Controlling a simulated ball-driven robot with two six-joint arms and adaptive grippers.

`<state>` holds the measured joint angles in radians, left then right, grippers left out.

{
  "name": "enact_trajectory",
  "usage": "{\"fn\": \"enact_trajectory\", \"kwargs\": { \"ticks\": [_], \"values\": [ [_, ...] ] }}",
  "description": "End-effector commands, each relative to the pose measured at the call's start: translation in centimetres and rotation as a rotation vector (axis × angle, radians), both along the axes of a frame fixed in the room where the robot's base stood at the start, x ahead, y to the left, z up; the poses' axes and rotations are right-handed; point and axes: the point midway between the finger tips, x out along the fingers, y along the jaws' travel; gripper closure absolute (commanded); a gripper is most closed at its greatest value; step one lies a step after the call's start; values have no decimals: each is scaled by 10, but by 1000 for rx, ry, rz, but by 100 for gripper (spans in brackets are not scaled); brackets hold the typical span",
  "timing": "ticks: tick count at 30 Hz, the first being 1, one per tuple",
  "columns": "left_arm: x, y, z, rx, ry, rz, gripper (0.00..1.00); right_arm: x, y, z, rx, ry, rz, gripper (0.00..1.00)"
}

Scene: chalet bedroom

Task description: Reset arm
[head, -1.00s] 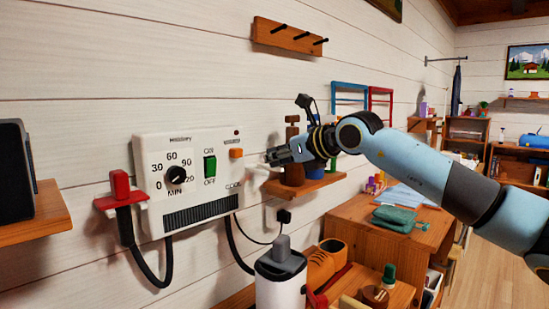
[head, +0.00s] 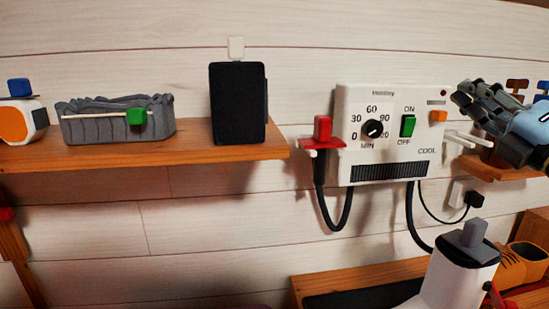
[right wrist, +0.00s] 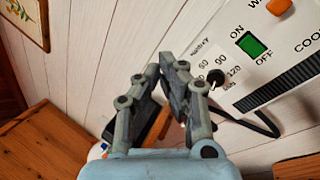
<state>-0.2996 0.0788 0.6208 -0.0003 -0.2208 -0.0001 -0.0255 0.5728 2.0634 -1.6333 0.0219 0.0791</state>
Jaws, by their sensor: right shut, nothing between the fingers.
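My right gripper (head: 468,98) is at the right edge of the head view, beside the right side of a white wall control panel (head: 345,100). Its fingers are closed together and hold nothing. In the right wrist view my right gripper (right wrist: 165,70) shows its fingertips together, with the panel's dial (right wrist: 215,77) to their right. The panel carries a black dial (head: 374,129), a green ON/OFF switch (head: 408,126) and an orange button (head: 438,116). My left gripper is not in view.
A wooden shelf (head: 220,150) at the left holds a black box (head: 238,105) and a grey basket (head: 95,125). A red-handled holder (head: 323,128) hangs left of the panel. A white canister (head: 460,275) stands below.

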Motion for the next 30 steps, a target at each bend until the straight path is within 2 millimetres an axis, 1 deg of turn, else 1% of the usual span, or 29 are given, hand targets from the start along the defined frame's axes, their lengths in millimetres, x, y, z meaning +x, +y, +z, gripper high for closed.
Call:
{"fn": "enact_trajectory", "kwargs": {
  "ticks": [1,2,3,5,6,8,9,11,12,14,15,17,18,21,24,27,30],
  "values": [
    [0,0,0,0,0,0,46,-12,-8,-1,174,-5,-29,100],
    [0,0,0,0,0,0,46,-18,-16,-2,284,-4,-54,100],
    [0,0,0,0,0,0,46,-27,-29,-8,432,4,-97,100],
    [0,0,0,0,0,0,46,-39,-49,-24,645,34,-175,100],
    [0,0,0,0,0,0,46,-49,-62,-41,784,66,-233,100],
    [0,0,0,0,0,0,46,-65,-78,-72,981,131,-334,100],
    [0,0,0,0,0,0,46,-76,-84,-95,1096,181,-399,100],
    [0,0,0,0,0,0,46,-94,-89,-129,1246,262,-494,100],
    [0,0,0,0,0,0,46,-108,-89,-152,1335,321,-558,100],
    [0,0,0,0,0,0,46,-128,-84,-183,1453,414,-649,100],
    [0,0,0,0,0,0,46,-143,-78,-204,1521,481,-709,100],
    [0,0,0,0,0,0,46,-166,-66,-231,1611,583,-794,100],
    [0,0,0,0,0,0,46,-181,-57,-245,1661,648,-844,100],
    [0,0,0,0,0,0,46,-215,-34,-274,1753,802,-953,100],
    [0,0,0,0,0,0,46,-245,-10,-292,1816,944,-1039,100],
    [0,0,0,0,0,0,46,-274,13,-305,1859,1081,-1114,100],
    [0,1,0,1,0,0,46,-302,36,-313,1887,1217,-1181,100]
  ]
}}
